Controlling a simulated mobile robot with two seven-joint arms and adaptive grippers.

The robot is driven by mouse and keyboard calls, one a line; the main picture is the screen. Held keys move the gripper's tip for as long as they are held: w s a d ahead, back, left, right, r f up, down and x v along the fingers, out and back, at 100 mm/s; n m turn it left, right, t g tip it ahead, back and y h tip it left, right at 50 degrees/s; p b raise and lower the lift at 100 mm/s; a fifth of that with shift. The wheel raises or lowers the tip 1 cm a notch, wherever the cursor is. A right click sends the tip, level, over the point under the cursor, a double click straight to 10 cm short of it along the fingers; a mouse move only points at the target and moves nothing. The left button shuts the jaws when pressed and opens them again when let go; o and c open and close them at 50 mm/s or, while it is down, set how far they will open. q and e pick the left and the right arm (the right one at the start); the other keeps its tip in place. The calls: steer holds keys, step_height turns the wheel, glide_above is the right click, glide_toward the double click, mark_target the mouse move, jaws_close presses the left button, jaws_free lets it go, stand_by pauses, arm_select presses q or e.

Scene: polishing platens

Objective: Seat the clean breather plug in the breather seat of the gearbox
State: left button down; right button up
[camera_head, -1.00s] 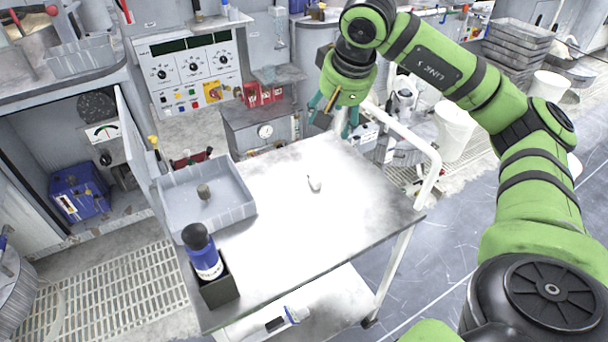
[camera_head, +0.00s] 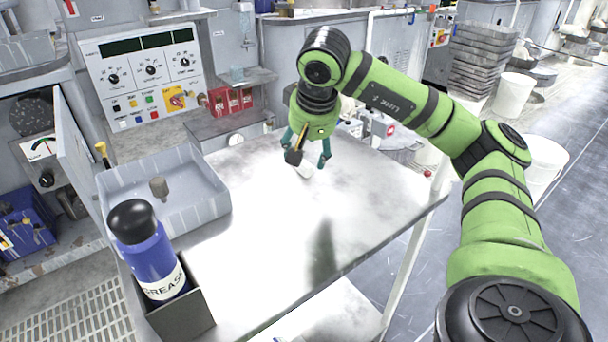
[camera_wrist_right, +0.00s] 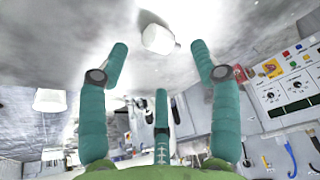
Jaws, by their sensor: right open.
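A small pale plug (camera_head: 305,170) stands on the bright metal table, and it also shows in the right wrist view (camera_wrist_right: 158,39). It looks clean. My right gripper (camera_head: 310,158) is just above and around it, its teal fingers spread. In the wrist view the plug lies beyond the open fingertips (camera_wrist_right: 160,62), apart from them. A second, grey-brown plug (camera_head: 159,188) sits in the grey tray (camera_head: 205,212) on the left of the table. I cannot make out the gearbox's breather seat. My left gripper is not in view.
A blue grease bottle (camera_head: 150,250) stands in a dark holder (camera_head: 192,318) at the table's front left corner. A control panel (camera_head: 145,75) and red boxes (camera_head: 230,101) are behind. The table's (camera_head: 385,195) right and front parts are clear.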

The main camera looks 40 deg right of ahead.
mark_target(304, 163)
steer(key=x, duration=0.5)
steer(key=shift+w+d+f, duration=0.1)
steer(key=shift+w+f, duration=0.1)
steer(key=shift+f, duration=0.1)
steer(key=c, duration=1)
steer(key=shift+c, duration=0.2)
